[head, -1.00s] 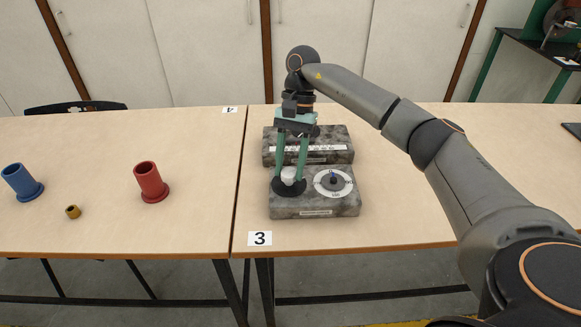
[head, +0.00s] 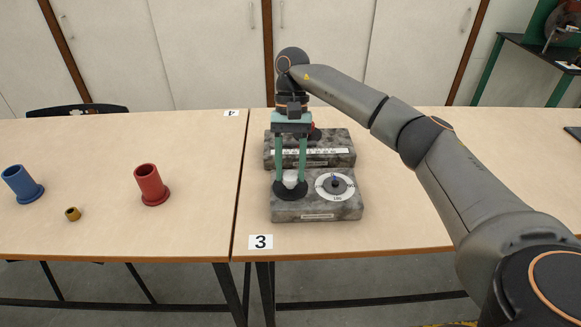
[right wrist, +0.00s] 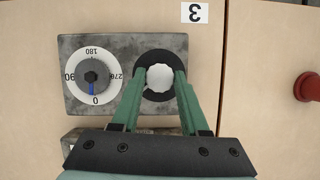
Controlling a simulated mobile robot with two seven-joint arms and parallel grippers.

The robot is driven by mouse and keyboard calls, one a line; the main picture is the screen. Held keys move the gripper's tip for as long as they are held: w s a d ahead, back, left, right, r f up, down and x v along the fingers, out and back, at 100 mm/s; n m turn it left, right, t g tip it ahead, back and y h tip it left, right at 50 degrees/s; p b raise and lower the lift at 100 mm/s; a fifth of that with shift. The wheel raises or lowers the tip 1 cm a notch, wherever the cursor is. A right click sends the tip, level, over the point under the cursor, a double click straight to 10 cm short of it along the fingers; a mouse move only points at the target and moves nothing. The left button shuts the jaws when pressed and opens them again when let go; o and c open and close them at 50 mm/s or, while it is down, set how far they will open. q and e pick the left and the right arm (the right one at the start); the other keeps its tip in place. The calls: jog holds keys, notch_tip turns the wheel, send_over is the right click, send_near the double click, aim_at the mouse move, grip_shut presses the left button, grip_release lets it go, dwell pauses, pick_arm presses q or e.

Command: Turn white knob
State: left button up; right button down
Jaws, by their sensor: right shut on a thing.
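The white knob (head: 290,181) stands on a black round base at the left of the front grey block (head: 318,206). It also shows in the right wrist view (right wrist: 160,77). My right gripper (head: 290,182) comes down from above, its green fingers shut on the knob, one on each side. In the right wrist view the fingers (right wrist: 160,85) flank the knob over the black disc. Beside it on the block is a dial (right wrist: 93,77) with a white numbered ring, a dark centre and a blue mark near 0. My left gripper is not in view.
A second grey block (head: 330,158) with a white scale strip lies just behind. On the left table are a blue flanged cylinder (head: 22,184), a red one (head: 151,184) and a small brass piece (head: 73,213).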

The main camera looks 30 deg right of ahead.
jog(key=shift+c, duration=2)
grip_release()
pick_arm(q)
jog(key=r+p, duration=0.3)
jog(key=p, duration=0.2)
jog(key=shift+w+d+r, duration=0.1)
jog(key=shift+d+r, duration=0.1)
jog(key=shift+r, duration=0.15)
pick_arm(e)
jog(key=v, duration=1.2)
jog(key=shift+r, duration=0.2)
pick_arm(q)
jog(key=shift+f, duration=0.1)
pick_arm(e)
jog(key=shift+a, duration=0.1)
